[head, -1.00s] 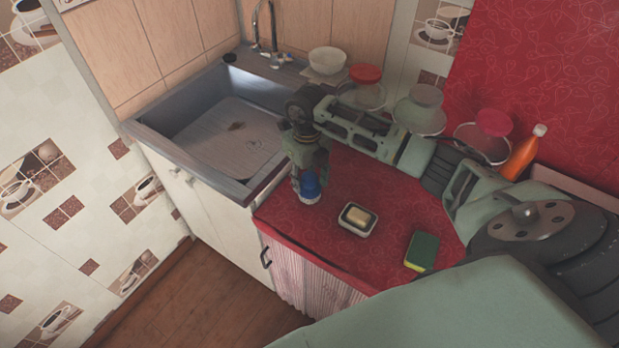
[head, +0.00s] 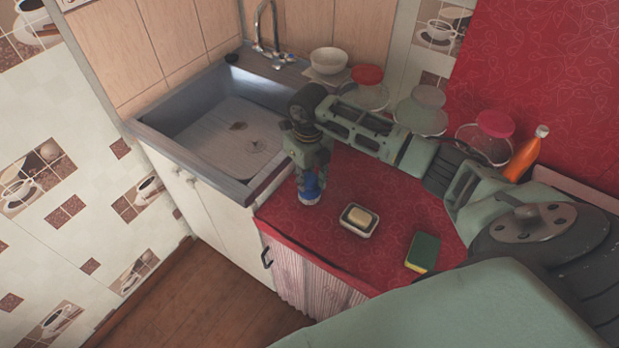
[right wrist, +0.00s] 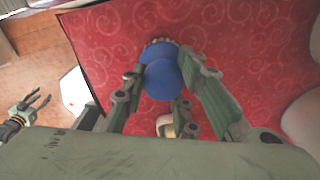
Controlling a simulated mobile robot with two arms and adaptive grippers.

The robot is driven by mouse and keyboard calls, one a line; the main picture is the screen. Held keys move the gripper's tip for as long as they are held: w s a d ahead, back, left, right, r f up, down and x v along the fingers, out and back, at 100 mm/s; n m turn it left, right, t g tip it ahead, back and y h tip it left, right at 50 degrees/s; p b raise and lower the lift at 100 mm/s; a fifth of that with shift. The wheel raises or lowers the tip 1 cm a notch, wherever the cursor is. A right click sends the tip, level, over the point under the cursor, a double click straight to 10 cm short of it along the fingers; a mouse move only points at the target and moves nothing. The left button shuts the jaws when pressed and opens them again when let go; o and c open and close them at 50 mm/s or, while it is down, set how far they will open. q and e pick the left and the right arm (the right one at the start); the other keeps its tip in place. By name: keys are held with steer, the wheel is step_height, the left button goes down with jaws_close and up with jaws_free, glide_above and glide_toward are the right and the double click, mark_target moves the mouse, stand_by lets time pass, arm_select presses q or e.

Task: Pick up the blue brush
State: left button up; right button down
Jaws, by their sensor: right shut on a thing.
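The blue brush (head: 309,196) stands upright on the red counter, near its front left corner by the sink. Its rounded blue top shows from above in the right wrist view (right wrist: 163,76), with pale bristles just visible at its far edge. My right gripper (head: 311,180) has come down over the brush and is shut on it, with fingers on both sides of the blue body. The fingers also show in the right wrist view (right wrist: 170,85). My left gripper (right wrist: 28,108) shows at the left edge of the right wrist view, away from the counter, with its fingers spread apart.
A soap dish (head: 358,221) with a yellowish soap bar is right of the brush. A green and yellow sponge (head: 423,252) lies further right. The sink (head: 215,130) is to the left. Jars, a white bowl (head: 328,61) and an orange bottle (head: 526,155) stand along the back.

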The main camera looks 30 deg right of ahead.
steer(key=shift+r+b, duration=0.3)
steer(key=shift+r, duration=0.35)
step_height(320, 180, up, 3)
steer(key=shift+s+d+f+b, duration=0.1)
steer(key=shift+s+d+b, duration=0.05)
steer(key=shift+b, duration=0.4)
steer(key=s+d+r+b, duration=0.2)
steer(key=s+d+r, duration=0.3)
steer(key=s, duration=0.5)
steer(key=shift+d+r+b, duration=0.15)
steer(key=shift+r+b, duration=0.25)
steer(key=shift+r, duration=0.5)
